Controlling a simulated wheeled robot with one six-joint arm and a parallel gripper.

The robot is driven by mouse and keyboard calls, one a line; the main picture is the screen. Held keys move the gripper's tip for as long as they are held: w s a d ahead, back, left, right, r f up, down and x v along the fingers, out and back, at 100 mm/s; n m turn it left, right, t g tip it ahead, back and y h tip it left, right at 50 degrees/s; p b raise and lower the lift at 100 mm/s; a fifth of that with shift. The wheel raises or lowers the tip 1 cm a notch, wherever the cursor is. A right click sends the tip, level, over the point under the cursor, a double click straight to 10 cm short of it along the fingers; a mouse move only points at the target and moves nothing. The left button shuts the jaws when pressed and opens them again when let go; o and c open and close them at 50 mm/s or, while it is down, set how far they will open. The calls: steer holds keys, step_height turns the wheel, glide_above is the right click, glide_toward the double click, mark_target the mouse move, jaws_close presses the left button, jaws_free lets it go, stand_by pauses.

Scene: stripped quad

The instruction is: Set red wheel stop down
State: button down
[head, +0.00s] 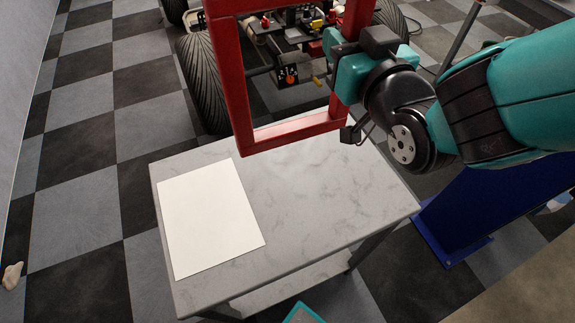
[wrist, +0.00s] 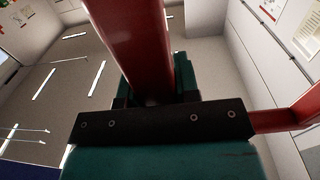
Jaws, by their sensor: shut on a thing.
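The red wheel stop (head: 229,80) is an open red frame, seen in the head view at the upper middle. Its lower bar overlaps the far part of the grey table; I cannot tell whether it touches the top. My gripper (head: 347,68), teal and black, is shut on the frame's right-hand bar. In the wrist view a red bar of the wheel stop (wrist: 140,45) rises from between the jaws (wrist: 150,98), and another red part shows at the right. The frame's top is cut off in the head view.
A grey marbled table (head: 325,210) bears a white sheet (head: 209,218) on its left side; the table's right side is clear. Behind it stands a vehicle with large black tyres (head: 204,80). A blue post (head: 470,215) stands to the right. The floor is checkered.

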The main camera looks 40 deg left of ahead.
step_height(320, 180, down, 19)
steer(key=s+a+b, duration=0.1)
steer(key=s+b, duration=0.1)
steer(key=b, duration=0.7)
steer(key=shift+a+g, duration=0.2)
steer(key=shift+g, duration=0.2)
steer(key=shift+f, duration=0.2)
steer(key=c, duration=0.8)
jaws_free()
steer(key=shift+n, duration=0.3)
steer(key=shift+c, duration=0.2)
steer(key=shift+r, duration=0.1)
steer(key=shift+s, duration=0.1)
